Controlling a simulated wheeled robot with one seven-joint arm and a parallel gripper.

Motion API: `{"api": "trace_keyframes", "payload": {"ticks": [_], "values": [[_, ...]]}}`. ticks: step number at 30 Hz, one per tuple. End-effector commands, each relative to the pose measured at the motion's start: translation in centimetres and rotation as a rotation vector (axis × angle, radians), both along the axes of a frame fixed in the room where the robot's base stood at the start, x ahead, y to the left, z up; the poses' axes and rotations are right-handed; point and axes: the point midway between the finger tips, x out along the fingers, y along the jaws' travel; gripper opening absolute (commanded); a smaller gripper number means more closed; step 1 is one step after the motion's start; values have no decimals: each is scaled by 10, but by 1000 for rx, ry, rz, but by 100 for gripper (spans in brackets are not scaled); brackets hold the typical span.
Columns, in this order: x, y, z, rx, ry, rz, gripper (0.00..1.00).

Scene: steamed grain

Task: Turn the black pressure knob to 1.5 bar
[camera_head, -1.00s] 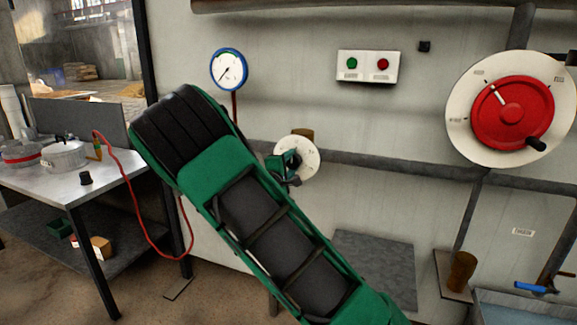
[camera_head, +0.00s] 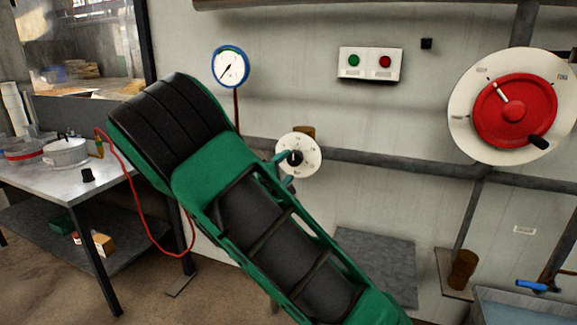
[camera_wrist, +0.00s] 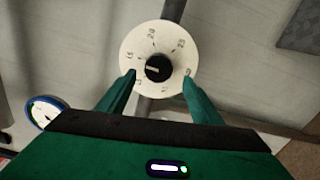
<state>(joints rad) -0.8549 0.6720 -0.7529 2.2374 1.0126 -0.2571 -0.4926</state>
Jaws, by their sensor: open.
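The black pressure knob (camera_wrist: 158,68) sits at the centre of a round white dial (camera_wrist: 134,48) on the wall. A pale pointer line on the knob runs sideways in the wrist view; the dial numbers are too blurred to read surely. In the head view the knob (camera_head: 295,158) and dial (camera_head: 311,151) show just beyond my gripper (camera_head: 283,165). In the wrist view my gripper (camera_wrist: 158,85) is open, with one green finger on each side below the knob and apart from it. The pressure gauge (camera_head: 230,67) has a blue rim, and its needle points to the lower left.
A large red handwheel (camera_head: 512,112) on a white disc is at the right. A box with green and red buttons (camera_head: 369,65) is above. A pipe (camera_head: 390,163) runs along the wall. A table (camera_head: 75,190) with pots and a red hose stands left.

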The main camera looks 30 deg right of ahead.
Motion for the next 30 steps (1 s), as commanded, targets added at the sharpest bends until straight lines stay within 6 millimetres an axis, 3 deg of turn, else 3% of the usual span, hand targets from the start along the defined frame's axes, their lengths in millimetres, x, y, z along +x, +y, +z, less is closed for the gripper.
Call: {"api": "trace_keyframes", "payload": {"ticks": [4,10,26,30], "values": [[-14,20,0,-1,2,3,60],[-25,33,0,-1,2,0,60],[-27,34,-1,0,1,-1,60],[-34,22,-5,39,1,-32,60]]}}
